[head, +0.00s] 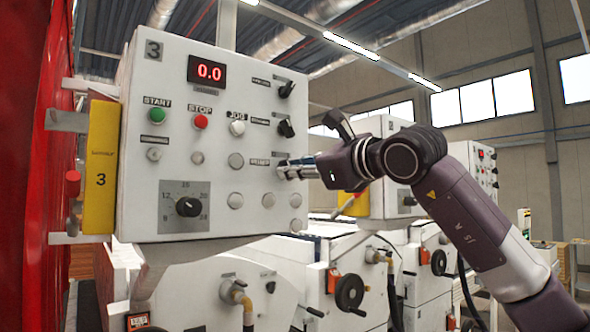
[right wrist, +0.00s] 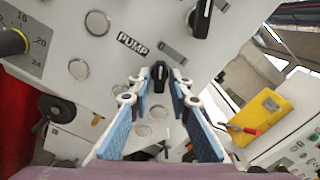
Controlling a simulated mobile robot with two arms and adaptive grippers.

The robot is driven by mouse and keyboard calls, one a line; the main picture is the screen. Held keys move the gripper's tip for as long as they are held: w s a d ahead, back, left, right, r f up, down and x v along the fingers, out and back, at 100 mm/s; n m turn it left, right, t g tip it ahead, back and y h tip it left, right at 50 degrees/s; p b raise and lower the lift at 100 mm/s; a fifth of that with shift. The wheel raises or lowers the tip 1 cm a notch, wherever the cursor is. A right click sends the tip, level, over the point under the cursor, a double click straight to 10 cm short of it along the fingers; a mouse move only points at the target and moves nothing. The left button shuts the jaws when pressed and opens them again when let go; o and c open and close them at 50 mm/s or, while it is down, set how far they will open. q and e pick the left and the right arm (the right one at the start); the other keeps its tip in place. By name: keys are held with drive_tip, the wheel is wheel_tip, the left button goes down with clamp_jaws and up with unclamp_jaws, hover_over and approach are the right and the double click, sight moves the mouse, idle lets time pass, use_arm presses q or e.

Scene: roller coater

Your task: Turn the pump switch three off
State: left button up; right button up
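The white control panel marked 3 (head: 225,190) fills the left of the head view. The pump switch (right wrist: 160,73) is a small black knob below and right of the PUMP label (right wrist: 132,43) in the right wrist view. My right gripper (head: 289,169) is at the panel's right edge in the head view. In the right wrist view my right gripper (right wrist: 161,84) is open, with its fingertips on either side of the knob and a gap visible on both sides. My left gripper is out of view.
Two more black switches, an upper one (head: 287,89) and a middle one (head: 286,128), sit above my gripper. Buttons (head: 200,121) and a large dial (head: 188,207) are farther left. Another machine panel (head: 384,190) stands behind my right arm.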

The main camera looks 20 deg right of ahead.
drive_tip(key=shift+o, duration=0.7)
drive_tip(key=v, duration=1.2)
